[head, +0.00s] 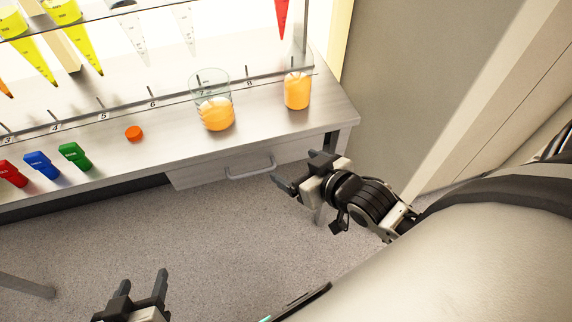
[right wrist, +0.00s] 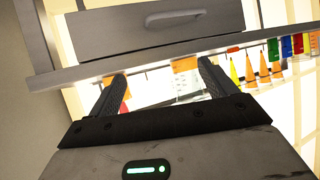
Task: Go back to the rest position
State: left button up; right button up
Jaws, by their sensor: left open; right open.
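My left gripper (head: 143,282) is at the bottom of the head view, over the floor, with its fingers apart and empty. My right gripper (head: 297,173) is in front of the bench near the drawer handle, also open and empty. In the right wrist view the fingers of my right gripper (right wrist: 162,78) stand apart with nothing between them. Both grippers are clear of the beakers.
The metal bench (head: 190,140) has a drawer with a handle (head: 251,168), close to my right gripper. Red, blue and green (head: 75,155) items and an orange disc (head: 134,133) lie on it. Coloured cones hang from the shelf above. The grey floor (head: 200,230) in front is clear.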

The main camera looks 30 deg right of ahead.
jog(key=s+a+f+n+g+y, duration=0.1)
jog(key=s+a+f, duration=0.1)
jog(key=s+a, duration=0.4)
jog(key=a, duration=0.3)
jog(key=shift+s+f+y, duration=0.15)
jog(key=shift+y, duration=0.15)
